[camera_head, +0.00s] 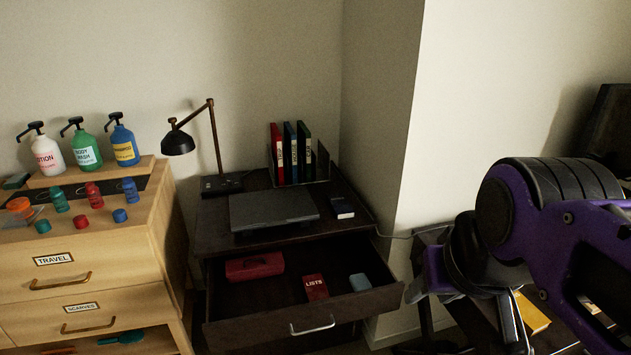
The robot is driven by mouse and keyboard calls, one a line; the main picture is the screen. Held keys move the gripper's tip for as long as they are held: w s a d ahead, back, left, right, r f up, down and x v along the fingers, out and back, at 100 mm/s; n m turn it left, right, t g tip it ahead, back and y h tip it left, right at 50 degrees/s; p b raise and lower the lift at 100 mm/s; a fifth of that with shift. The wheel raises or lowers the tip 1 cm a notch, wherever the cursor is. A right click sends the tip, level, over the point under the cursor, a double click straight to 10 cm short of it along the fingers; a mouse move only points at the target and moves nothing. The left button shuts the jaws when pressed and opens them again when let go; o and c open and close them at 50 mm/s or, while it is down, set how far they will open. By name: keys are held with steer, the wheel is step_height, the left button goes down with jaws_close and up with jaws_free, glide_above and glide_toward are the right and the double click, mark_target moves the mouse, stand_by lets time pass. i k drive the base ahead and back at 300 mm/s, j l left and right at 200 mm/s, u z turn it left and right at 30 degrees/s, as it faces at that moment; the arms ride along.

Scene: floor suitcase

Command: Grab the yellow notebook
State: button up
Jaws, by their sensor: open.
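A flat yellow thing, which looks like the yellow notebook (532,315), lies on a dark surface at the lower right. My arm and gripper hide part of it, so its full outline does not show. My gripper (470,322) is just left of it in the picture, pointing down, with its fingers apart. I see nothing between the fingers. I cannot tell how far the gripper is above the surface.
A dark desk (210,232) with an open drawer (375,300) stands at the centre. The drawer holds a red case (254,266), a red "LISTS" notebook (315,288) and a blue-grey item (360,282). A wall corner (400,150) juts out behind my gripper. A wooden dresser (110,250) stands left.

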mark_target(534, 321)
steer(key=z, duration=1.25)
steer(key=i+j+z, duration=0.5)
steer(key=j, duration=0.15)
steer(key=k+j+z, duration=0.1)
steer(key=k, duration=0.6)
steer(key=i+l+u, duration=0.4)
steer(key=i+z, duration=0.15)
